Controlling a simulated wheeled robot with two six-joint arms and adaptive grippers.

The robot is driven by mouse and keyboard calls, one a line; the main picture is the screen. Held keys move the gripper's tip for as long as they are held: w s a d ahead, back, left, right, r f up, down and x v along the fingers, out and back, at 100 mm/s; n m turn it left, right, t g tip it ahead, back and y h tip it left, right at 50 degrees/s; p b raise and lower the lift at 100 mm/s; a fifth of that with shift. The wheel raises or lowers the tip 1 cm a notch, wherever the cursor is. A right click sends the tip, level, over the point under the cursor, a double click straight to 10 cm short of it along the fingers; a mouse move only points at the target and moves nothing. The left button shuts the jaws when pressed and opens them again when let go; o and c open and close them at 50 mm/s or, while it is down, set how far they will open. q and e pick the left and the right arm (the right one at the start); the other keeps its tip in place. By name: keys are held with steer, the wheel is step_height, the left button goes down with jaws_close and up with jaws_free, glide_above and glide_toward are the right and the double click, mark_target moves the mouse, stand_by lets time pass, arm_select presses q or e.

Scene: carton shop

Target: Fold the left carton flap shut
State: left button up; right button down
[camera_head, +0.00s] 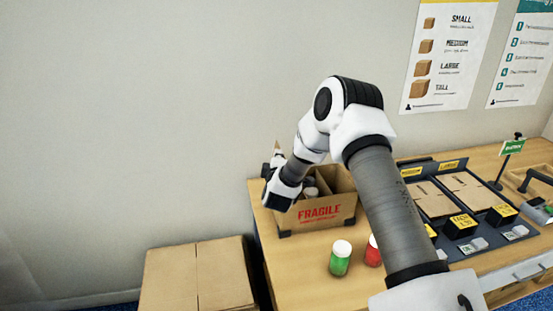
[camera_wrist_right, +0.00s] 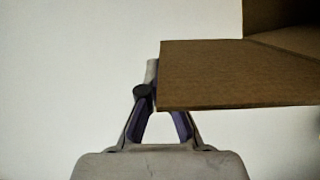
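The open carton (camera_head: 340,208) marked FRAGILE stands on the table with jars (camera_head: 310,190) inside. A thin tan flap (camera_head: 278,149) sticks up at its left side, partly hidden by my right arm. My right gripper (camera_head: 270,168) is at the carton's left side. In the right wrist view, the flap (camera_wrist_right: 235,75) reaches left from the carton and covers part of the gripper (camera_wrist_right: 154,72). The fingers converge and look shut, with no object seen between them; I cannot tell whether they touch the flap. My left gripper is not in view.
A green jar (camera_head: 340,258) and a red jar (camera_head: 373,250) stand in front of the carton. Flat carton blanks (camera_head: 430,198) and yellow-labelled black blocks (camera_head: 462,225) lie to the right. A closed brown box (camera_head: 198,275) stands left of the table (camera_head: 300,270).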

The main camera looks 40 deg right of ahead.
steer(key=s+d+f+m+y, duration=0.1)
steer(key=d+f+m, duration=0.2)
steer(key=s+d+f+m+y, duration=0.1)
steer(key=s+d+f+m, duration=0.1)
steer(key=d+f+m, duration=0.1)
steer(key=s+d+f+m+y+b, duration=0.1)
steer(key=s+d+f+m+y, duration=0.1)
steer(key=d+f+m, duration=0.1)
steer(key=shift+s+d+f+m, duration=0.1)
steer(key=shift+s+d+m, duration=0.15)
steer(key=shift+d+m, duration=0.7)
steer(key=shift+a+f+m+b, duration=0.1)
steer(key=shift+f+m+b, duration=0.35)
steer(key=shift+f, duration=0.1)
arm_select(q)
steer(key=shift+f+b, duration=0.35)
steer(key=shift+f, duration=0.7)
arm_select(e)
steer(key=shift+s+f, duration=0.1)
steer(key=shift+f, duration=0.4)
